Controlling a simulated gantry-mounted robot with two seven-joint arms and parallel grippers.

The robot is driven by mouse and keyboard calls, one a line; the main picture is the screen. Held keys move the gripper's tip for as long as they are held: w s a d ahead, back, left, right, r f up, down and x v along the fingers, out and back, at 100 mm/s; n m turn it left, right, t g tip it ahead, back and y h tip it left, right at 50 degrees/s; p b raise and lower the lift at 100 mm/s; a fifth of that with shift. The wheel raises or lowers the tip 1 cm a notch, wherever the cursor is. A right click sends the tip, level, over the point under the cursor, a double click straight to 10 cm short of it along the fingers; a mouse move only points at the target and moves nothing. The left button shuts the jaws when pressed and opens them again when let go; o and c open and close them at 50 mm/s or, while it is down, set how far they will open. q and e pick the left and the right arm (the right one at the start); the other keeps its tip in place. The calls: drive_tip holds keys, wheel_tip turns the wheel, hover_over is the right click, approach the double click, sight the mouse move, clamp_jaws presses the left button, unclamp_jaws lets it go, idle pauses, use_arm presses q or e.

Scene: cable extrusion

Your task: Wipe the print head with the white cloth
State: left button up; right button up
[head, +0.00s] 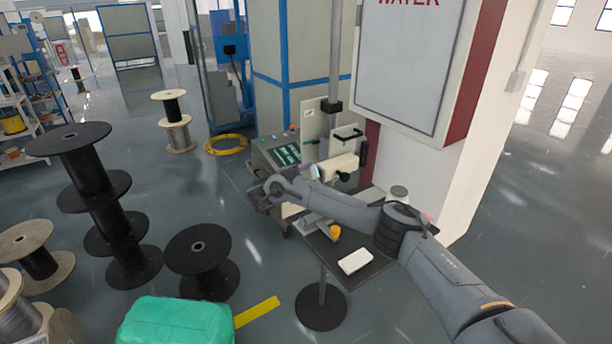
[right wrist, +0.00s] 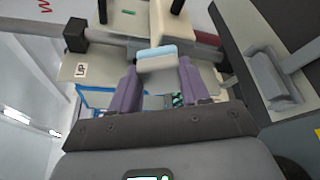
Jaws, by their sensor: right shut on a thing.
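The print head (head: 343,163) is a cream block on a stand beside the console, with black parts around it. My right gripper (right wrist: 157,66) is shut on a small folded white cloth (right wrist: 157,64) with a pale blue upper face. The cloth is right in front of the print head. I cannot tell whether they touch. In the head view the right gripper (head: 316,173) is small and partly hidden at the print head's left end. My left gripper is not in view.
A small dark table (head: 322,265) below my right arm holds a white block (head: 355,262) and an orange-yellow item (head: 335,231). A control console (head: 283,154) stands left of the print head. A white cabinet (head: 415,60) hangs close above. Black spools (head: 200,258) stand on the left floor.

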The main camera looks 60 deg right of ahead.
drive_tip(key=shift+s+d, duration=0.15)
drive_tip(key=shift+d, duration=0.2)
drive_tip(key=shift+s+d, duration=0.25)
drive_tip(key=shift+d, duration=0.3)
drive_tip(key=shift+p, duration=1.15)
idle(0.7)
